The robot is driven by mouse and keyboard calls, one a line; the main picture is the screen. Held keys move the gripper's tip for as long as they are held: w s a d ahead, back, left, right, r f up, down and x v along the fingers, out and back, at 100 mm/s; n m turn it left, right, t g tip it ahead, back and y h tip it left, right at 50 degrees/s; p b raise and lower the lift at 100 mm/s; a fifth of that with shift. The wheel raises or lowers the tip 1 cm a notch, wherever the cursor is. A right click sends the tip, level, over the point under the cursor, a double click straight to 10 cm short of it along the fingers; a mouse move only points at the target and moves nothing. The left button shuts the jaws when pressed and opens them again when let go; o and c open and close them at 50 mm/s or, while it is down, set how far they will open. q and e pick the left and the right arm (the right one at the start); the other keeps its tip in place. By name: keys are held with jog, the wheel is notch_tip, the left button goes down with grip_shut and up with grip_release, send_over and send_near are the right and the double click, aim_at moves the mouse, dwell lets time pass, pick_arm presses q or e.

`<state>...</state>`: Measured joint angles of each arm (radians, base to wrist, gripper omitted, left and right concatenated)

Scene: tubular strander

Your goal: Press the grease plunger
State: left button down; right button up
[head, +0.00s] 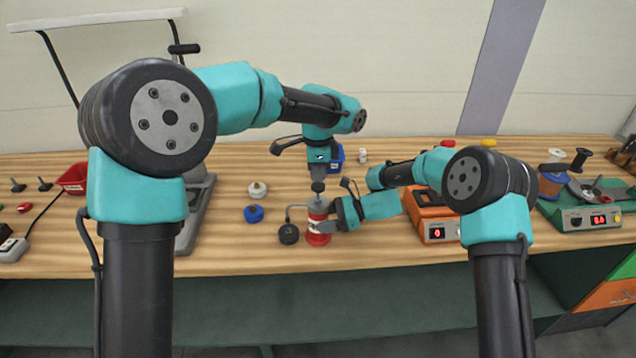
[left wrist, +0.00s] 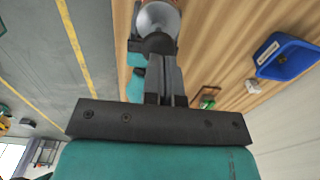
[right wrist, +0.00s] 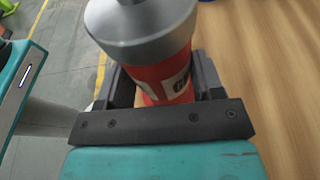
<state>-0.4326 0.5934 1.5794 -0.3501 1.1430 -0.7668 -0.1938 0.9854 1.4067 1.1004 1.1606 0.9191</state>
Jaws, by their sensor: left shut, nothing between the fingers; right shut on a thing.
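The grease can (head: 318,226) is red with a pale label and a grey top, and stands upright on the bench. In the right wrist view its red body (right wrist: 168,76) and grey cap (right wrist: 140,35) fill the space between the fingers. My right gripper (head: 324,227) is shut around the body from the right. A dark plunger knob (head: 318,186) is above the cap. My left gripper (head: 318,175) is shut, empty and points down directly over the knob. The left wrist view shows the knob (left wrist: 158,43) at the fingertips; I cannot tell whether they touch.
A blue knob (head: 253,214) and a white knob (head: 257,189) lie further left. An orange device (head: 437,229) stands to the right. The bench's front edge is close to the can.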

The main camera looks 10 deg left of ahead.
aim_at(318, 184)
pick_arm(q)
notch_tip(318, 184, up, 10)
dwell(0.3)
dwell(0.4)
pick_arm(e)
jog(key=o, duration=1.1)
jog(key=shift+c, duration=0.2)
jog(key=shift+d, duration=0.15)
jog(key=v, duration=1.1)
jog(key=shift+w+d+r, duration=0.15)
jog(key=shift+d, duration=0.2)
pick_arm(q)
jog(key=shift+f, duration=0.1)
